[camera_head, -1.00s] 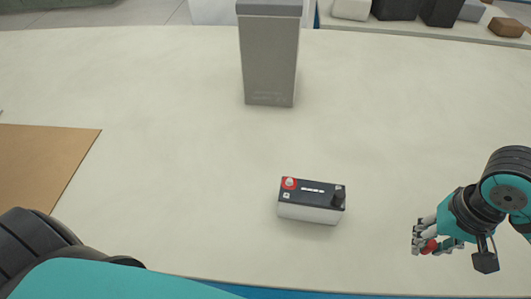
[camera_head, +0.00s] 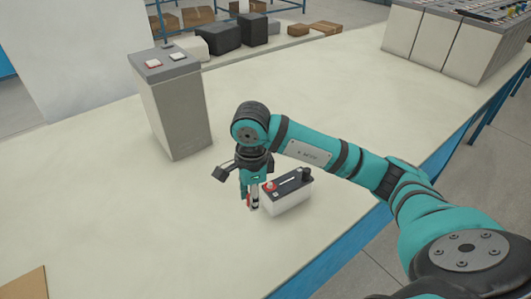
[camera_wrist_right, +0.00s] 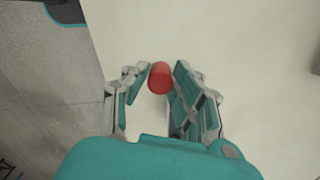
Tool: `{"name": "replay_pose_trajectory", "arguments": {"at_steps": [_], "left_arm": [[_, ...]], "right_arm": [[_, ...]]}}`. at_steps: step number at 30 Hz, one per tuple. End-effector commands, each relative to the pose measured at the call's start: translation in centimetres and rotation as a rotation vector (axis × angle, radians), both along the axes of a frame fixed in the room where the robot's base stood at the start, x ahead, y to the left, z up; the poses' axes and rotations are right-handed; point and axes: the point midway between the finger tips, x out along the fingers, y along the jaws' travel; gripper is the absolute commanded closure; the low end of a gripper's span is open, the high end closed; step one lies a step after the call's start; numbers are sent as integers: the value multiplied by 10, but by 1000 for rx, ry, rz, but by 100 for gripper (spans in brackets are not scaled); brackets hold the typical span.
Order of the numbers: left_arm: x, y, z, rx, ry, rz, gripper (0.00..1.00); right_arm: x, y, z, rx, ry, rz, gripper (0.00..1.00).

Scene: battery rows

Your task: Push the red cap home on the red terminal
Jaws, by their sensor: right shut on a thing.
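The battery (camera_head: 289,200) stands upright on the table, with a white body and a black top. Its red terminal (camera_head: 270,185) is at the top's left end, and a black-capped terminal (camera_head: 306,173) is at the right end. My right gripper (camera_head: 250,200) points down just left of the battery, close to the red terminal's end; I cannot tell if they touch. It is shut on the red cap (camera_wrist_right: 160,77), which shows between the fingertips in the right wrist view. In the head view the fingers mostly hide the cap. My left gripper is not in view.
A grey pedestal (camera_head: 178,115) with two buttons on top stands behind the gripper, to the left. Dark and white boxes (camera_head: 217,38) lie on a bench at the back. Battery rows (camera_head: 440,40) stand at the back right.

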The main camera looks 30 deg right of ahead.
Motion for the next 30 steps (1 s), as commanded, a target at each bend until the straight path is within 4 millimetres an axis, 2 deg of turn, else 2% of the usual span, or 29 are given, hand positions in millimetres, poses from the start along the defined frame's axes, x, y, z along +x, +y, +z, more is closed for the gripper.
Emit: {"name": "replay_pose_trajectory", "arguments": {"at_steps": [1, 5, 12, 18, 21, 24, 30], "left_arm": [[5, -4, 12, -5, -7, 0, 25], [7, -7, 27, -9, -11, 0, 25], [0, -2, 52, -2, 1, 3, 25], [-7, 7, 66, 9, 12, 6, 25], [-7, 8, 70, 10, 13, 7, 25], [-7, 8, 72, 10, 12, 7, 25], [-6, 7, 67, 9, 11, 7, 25]], "right_arm": [[7, -6, 7, 4, 6, -184, 91], [24, -22, 12, 11, 17, -676, 91], [50, -56, 17, 17, 35, -1576, 91], [62, -81, 16, 14, 39, -2175, 91], [65, -88, 15, 12, 38, -2361, 91], [67, -93, 14, 13, 36, -2471, 91], [67, -95, 8, 13, 35, -2521, 91]]}}
